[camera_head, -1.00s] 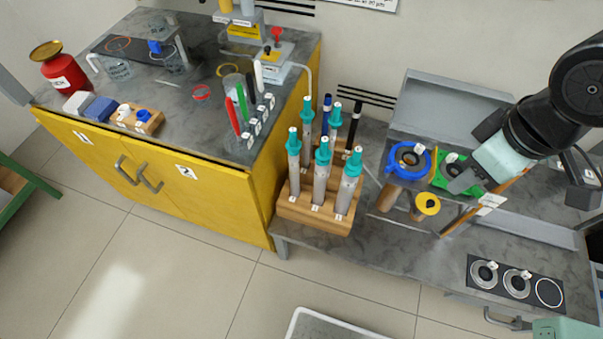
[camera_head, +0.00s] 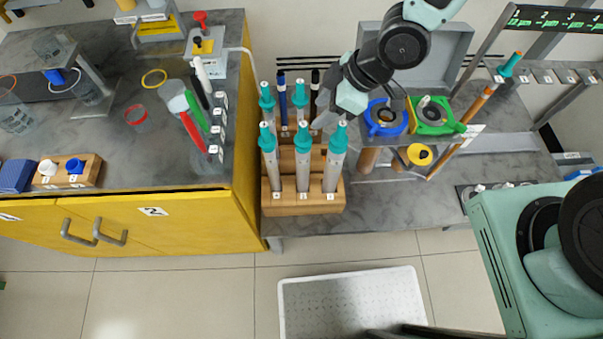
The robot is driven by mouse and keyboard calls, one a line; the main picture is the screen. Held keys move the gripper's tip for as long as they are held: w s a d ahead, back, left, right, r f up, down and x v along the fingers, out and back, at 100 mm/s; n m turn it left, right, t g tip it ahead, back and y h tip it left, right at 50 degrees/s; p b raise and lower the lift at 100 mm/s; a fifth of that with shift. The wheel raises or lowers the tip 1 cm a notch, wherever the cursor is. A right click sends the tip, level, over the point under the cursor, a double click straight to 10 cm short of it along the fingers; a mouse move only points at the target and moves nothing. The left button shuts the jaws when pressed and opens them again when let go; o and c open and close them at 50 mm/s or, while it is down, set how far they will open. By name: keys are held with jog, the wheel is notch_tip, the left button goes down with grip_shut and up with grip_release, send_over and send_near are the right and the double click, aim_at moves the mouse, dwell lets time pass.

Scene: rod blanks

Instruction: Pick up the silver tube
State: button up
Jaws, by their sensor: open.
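Several silver-grey tubes with teal tops stand upright in a wooden rack (camera_head: 303,208). The front row has a left tube (camera_head: 271,170), a middle tube (camera_head: 303,170) and a right tube (camera_head: 333,170); more teal-topped tubes stand behind, partly hidden. I cannot tell which one is the task's silver tube. My gripper (camera_head: 324,119) is open, pointing down-left above the right back part of the rack, close to the tube tops. Nothing shows between its fingers, though the gap is small and hard to see.
A blue rod (camera_head: 282,95) and a black rod (camera_head: 315,88) stand at the rack's back. A yellow cabinet (camera_head: 190,225) stands left.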

send_over(299, 139)
jog(key=d, duration=0.2)
jog(key=f, duration=0.4)
jog(key=shift+s+d+f, duration=0.2)
jog(key=shift+f, duration=0.15)
jog(key=shift+p+x, duration=0.45)
jog(key=shift+x, duration=2.3)
jog(key=shift+w+d+f, duration=0.1)
jog(key=shift+d, duration=0.1)
grip_shut()
